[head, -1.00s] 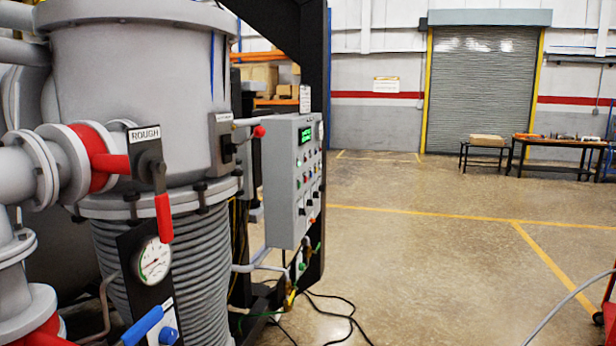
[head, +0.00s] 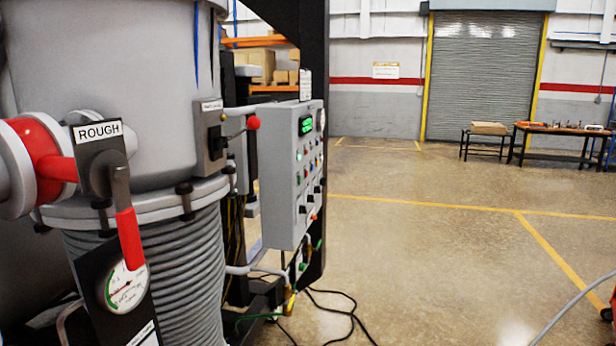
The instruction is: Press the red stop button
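The grey control panel (head: 283,190) stands left of the picture's middle, seen at a steep angle. It has a green-lit display (head: 305,125) at the top and rows of small knobs and coloured buttons below. A small red-orange spot (head: 314,217) shows near its lower right edge; I cannot tell for sure whether it is the red stop button. Neither of my grippers is in view.
The grey furnace vessel (head: 110,95) with a red ROUGH valve handle (head: 130,238) and a dial gauge (head: 126,287) fills the left. A red-tipped lever (head: 253,122) sticks out beside the panel. Black cables (head: 340,312) lie on the floor. Open floor (head: 430,270) lies to the right.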

